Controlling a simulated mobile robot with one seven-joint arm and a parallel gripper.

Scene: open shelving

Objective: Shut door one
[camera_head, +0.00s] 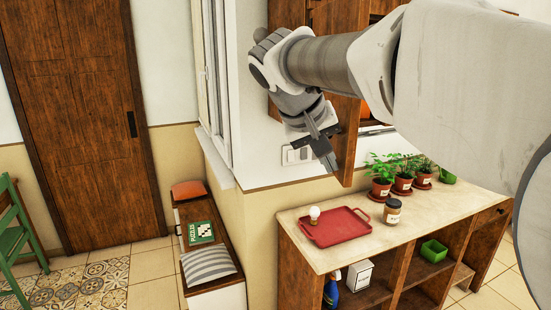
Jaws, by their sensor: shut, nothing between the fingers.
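A wooden wall cabinet (289,14) hangs at the top centre, partly hidden behind my arm. One wooden door (346,135) of it stands open, swung out from the cabinet and seen at a steep angle. I see no label that tells which door is door one. My gripper (331,164) is shut and empty. It points down, just left of the open door's lower part in the picture; I cannot tell if it touches the door. My arm hides the door's upper part and much of the cabinet's opening.
Below is a counter (440,210) with a red tray (345,232), a jar (392,212) and potted plants (381,186). A window (212,70) and a wall switch (296,155) are left of my gripper. A bench with cushions (209,265) stands lower left. A brown room door (85,120) is shut.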

